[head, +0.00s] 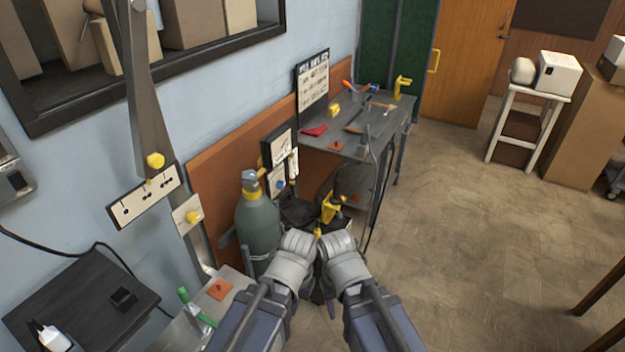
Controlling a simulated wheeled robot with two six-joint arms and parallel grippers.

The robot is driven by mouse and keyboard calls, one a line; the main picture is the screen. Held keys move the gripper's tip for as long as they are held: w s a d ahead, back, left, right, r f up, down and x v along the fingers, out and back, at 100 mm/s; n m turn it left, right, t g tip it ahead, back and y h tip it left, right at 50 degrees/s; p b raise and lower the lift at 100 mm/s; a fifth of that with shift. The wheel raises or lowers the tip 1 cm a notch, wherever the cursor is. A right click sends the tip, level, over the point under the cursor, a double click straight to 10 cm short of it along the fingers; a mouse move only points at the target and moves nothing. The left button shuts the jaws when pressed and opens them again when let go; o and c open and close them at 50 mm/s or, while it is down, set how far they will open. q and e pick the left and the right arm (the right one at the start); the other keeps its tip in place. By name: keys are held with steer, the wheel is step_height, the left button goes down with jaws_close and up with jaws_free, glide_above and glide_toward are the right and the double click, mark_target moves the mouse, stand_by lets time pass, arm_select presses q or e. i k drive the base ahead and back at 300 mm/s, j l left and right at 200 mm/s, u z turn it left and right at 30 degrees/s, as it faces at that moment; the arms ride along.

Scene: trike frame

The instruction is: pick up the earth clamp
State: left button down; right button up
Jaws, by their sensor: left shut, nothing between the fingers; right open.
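A yellow clamp-like piece (331,207) sits low beside the bench, just beyond my grippers. Another yellow clamp (402,86) stands upright at the far right end of the bench. I cannot tell for sure which is the earth clamp. My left gripper (312,236) is shut and empty, close in front of the nearer yellow piece. My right gripper (336,236) is open and empty, right beside the left one. Both point away from me, and my wrists hide much of what lies below them. I see no contact with the yellow piece.
A grey-green gas cylinder (257,222) stands left of my grippers. The metal bench (375,120) holds tools, a red cloth (314,130) and a hammer. A dark table (80,300) is at lower left. The floor (480,230) on the right is clear.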

mark_target(362, 147)
steer(key=i+l+u, duration=0.3)
steer(key=i+l, duration=0.15)
steer(key=l, duration=0.15)
steer(key=i+l+u, duration=0.1)
steer(key=l, duration=0.25)
steer(key=i+l+u, duration=0.3)
steer(key=l, duration=0.45)
steer(key=i+l+u, duration=0.15)
steer(key=l, duration=0.25)
steer(key=i, duration=0.1)
